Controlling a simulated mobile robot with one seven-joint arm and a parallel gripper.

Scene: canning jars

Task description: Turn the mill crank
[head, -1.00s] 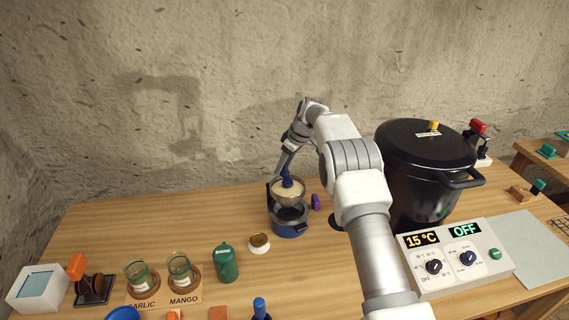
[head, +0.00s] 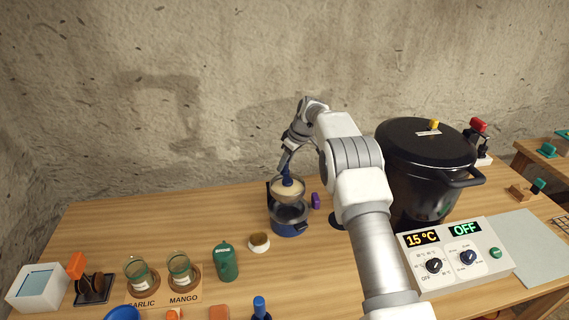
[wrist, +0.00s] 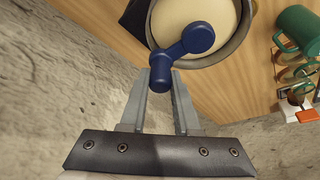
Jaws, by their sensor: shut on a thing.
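The mill has a metal bowl (head: 291,193) with pale contents on top, standing over a blue pot (head: 290,229). In the wrist view its round top (wrist: 230,52) holds a smooth cream-coloured mass. The blue crank (wrist: 180,56) lies over this top, with its hub near the middle and its upright knob at the rim nearest my gripper. My gripper (wrist: 160,80) is shut on the crank knob, with a finger on each side. In the head view the blue crank (head: 287,181) is partly hidden by my gripper.
A large black canner (head: 420,160) stands right, behind a control box (head: 455,258) reading 15 °C and OFF. Left are a green canister (head: 226,262), a small brown-topped cup (head: 259,242) and two jars on a labelled board (head: 155,298). A purple piece (head: 315,200) lies beside the mill.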

